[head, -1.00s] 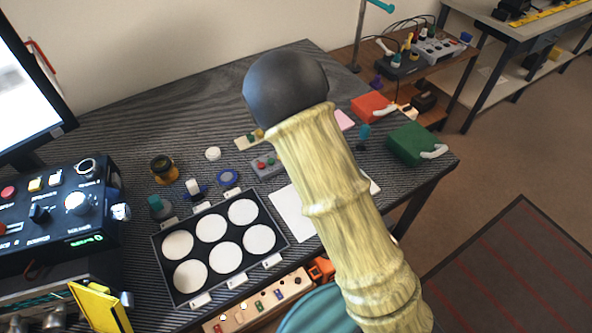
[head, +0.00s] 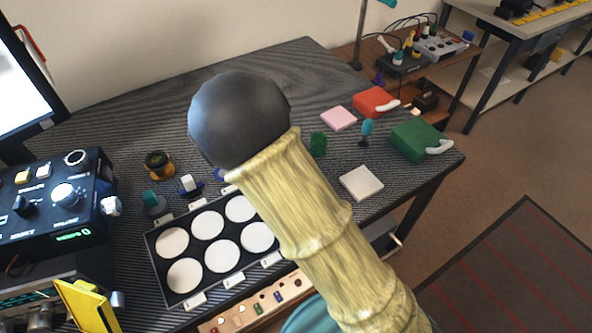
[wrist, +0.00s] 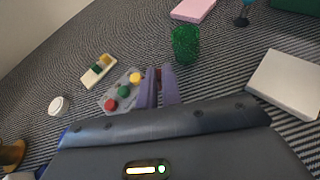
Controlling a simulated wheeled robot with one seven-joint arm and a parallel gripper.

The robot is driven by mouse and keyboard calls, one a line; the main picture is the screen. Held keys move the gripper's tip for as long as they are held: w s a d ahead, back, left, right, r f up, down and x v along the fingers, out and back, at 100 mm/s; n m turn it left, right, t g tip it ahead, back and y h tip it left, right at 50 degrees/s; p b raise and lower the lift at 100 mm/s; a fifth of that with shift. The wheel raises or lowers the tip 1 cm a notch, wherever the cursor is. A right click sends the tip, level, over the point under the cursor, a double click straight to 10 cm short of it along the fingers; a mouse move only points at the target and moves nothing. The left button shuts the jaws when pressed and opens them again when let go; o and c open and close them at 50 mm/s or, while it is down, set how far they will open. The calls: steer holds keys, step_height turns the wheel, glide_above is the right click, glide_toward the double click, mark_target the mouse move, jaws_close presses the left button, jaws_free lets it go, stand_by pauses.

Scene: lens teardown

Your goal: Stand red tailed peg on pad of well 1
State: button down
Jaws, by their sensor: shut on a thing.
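I cannot tell whether the red one is the tailed peg. In the head view a black tray (head: 160,287) holds several round white pads (head: 173,242). Its small label tabs are too blurred to read, so I cannot tell which is well 1. My arm hides the gripper there.
A cream plate (wrist: 99,71) with small pegs and a white disc (wrist: 59,105) lie left of the block. A green ridged object (head: 318,144), white slab (head: 361,183), pink pad (head: 339,118) and green box (head: 413,142) stand to the right. A control box (head: 50,215) is at left.

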steer(key=shift+f, duration=1)
steer(key=shift+f+b, duration=0.4)
steer(key=shift+f, duration=1.7)
steer(key=shift+f, duration=0.1)
steer(key=c, duration=1.6)
jaws_free()
